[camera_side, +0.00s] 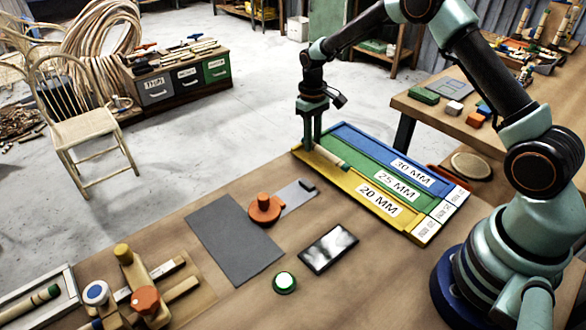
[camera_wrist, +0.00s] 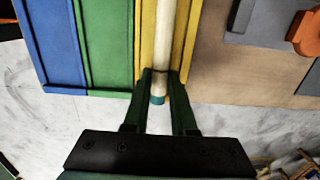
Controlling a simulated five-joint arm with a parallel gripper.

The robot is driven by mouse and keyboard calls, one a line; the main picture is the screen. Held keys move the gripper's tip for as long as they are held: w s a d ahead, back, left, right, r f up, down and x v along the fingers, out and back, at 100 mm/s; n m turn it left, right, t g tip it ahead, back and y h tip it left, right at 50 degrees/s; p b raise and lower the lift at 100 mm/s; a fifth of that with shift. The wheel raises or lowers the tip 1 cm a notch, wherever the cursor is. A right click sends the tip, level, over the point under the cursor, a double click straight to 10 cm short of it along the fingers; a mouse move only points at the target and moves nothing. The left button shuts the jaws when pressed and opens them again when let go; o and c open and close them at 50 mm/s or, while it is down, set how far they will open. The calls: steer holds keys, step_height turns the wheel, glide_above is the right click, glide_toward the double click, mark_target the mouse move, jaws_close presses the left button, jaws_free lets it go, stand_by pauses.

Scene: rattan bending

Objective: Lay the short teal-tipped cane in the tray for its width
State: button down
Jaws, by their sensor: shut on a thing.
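My gripper (camera_side: 312,144) is shut on a short pale cane (camera_side: 328,157) at the far left end of the yellow 20 MM tray (camera_side: 343,186). In the wrist view, my gripper (camera_wrist: 160,80) has a finger on each side of the cane (camera_wrist: 166,30), close to its teal tip (camera_wrist: 157,100). The cane runs lengthwise along the yellow tray (camera_wrist: 147,35). The teal tip reaches past the tray's end. I cannot tell whether the cane touches the tray floor.
The green 25 MM tray (camera_side: 377,169) and blue 30 MM tray (camera_side: 385,152) lie beside the yellow one. On the bench are a grey mat (camera_side: 232,240), an orange round fixture (camera_side: 264,208), a dark panel (camera_side: 328,248) and a green button (camera_side: 284,282).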

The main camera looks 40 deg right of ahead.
stand_by(0.3)
steer(key=c, duration=0.6)
jaws_free()
steer(key=shift+c, duration=0.2)
step_height(320, 180, up, 12)
steer(key=shift+w, duration=0.35)
steer(key=shift+r, duration=0.1)
